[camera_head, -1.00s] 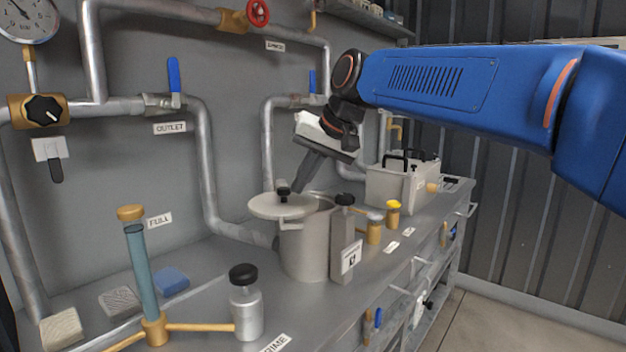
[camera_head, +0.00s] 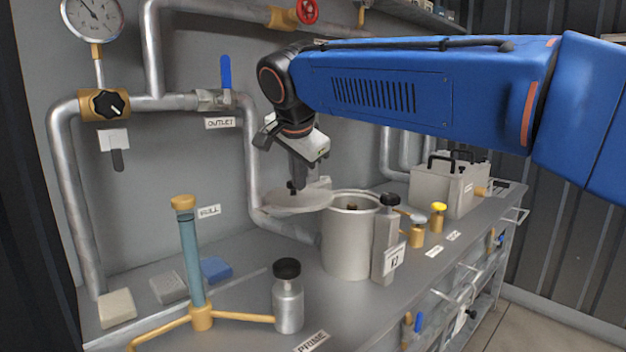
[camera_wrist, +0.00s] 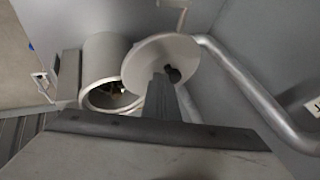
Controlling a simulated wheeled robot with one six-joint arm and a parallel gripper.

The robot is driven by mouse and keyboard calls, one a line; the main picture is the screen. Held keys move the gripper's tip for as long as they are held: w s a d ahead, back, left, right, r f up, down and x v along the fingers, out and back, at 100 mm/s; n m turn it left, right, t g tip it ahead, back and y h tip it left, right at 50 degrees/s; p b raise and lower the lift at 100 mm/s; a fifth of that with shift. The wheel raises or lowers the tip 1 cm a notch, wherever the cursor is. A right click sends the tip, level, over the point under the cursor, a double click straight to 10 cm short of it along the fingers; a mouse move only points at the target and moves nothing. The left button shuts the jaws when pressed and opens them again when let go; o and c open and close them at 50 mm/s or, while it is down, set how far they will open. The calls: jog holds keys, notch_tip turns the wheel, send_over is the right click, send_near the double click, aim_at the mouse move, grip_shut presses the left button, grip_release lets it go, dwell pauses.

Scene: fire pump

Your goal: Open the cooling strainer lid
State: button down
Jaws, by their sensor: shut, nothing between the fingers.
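The cooling strainer is a light grey cylindrical pot (camera_head: 348,243) standing on the bench, with its round mouth showing. Its flat round lid (camera_head: 290,204) with a black knob (camera_head: 292,186) is swung to the left, off most of the mouth. In the wrist view the pot (camera_wrist: 103,62) shows an open mouth beside the lid (camera_wrist: 148,62), and something brownish is inside. My gripper (camera_head: 299,184) is shut and empty, its fingers pointing down at the lid, close to the knob. In the wrist view the fingers (camera_wrist: 160,85) partly cover the lid beside the knob; contact cannot be told.
A black-capped bottle (camera_head: 288,300) and a blue-grey tube (camera_head: 192,255) stand at the front left. Brass fittings (camera_head: 417,232) and a grey box (camera_head: 445,188) are to the right. Pipes run along the wall behind.

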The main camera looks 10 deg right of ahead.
aim_at(280, 195)
jog(key=w+a+m+h, duration=0.2)
jog(key=w+a+m, duration=0.1)
jog(key=shift+a+m+g, duration=0.25)
jog(key=shift+m+g, duration=0.05)
jog(key=shift+w+a, duration=0.45)
jog(key=shift+w, duration=0.25)
